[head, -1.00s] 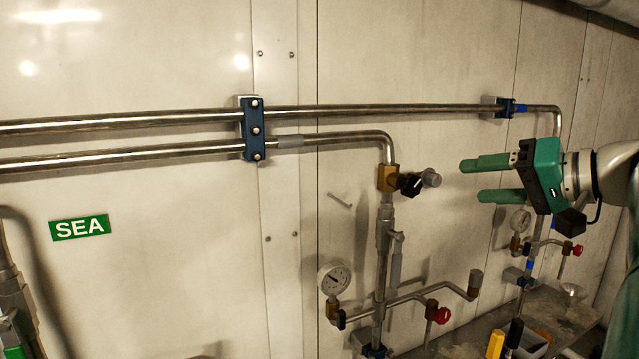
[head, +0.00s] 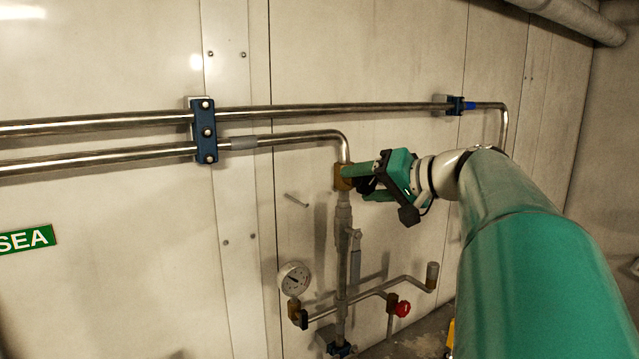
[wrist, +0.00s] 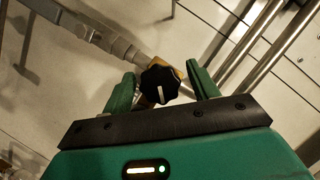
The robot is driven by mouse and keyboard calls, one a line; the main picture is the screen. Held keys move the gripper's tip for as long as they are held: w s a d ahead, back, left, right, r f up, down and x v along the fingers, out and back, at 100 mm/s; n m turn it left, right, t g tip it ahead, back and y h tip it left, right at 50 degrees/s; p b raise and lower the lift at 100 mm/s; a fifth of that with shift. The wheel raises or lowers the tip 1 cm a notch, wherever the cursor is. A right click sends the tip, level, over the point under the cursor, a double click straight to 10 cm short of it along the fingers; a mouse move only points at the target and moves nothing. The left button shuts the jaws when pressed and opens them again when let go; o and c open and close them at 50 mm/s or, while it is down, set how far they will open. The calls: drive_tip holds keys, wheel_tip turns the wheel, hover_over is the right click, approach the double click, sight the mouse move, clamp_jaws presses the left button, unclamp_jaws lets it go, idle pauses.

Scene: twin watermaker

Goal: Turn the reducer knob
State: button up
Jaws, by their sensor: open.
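The reducer knob (wrist: 160,85) is black, with scalloped edges and a white pointer line. It sits on a brass reducer body on the pipe. In the wrist view my gripper (wrist: 161,74) is open, with one green finger on each side of the knob. Small gaps seem to remain between the fingers and the knob, and I cannot tell whether either finger touches it. In the head view my gripper (head: 361,183) is at the brass reducer body (head: 343,177), and its fingers and housing hide most of the knob.
Two steel pipes run along the wall, held by a blue clamp (head: 204,131). Below are a pressure gauge (head: 294,279) and a red-handled valve (head: 402,309). A lever handle (head: 355,252) stands beside the vertical pipe under the reducer. A green SEA sign (head: 27,240) is at left.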

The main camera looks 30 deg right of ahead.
drive_tip(key=c, duration=1)
drive_tip(key=shift+m, duration=0.3)
drive_tip(key=m+t+y, duration=0.1)
drive_tip(key=m+y, duration=0.1)
drive_tip(key=m, duration=0.2)
drive_tip(key=m+t+y, duration=0.1)
drive_tip(key=m+t, duration=0.1)
drive_tip(key=m, duration=0.3)
drive_tip(key=shift+m, duration=0.4)
drive_tip(key=o, duration=1)
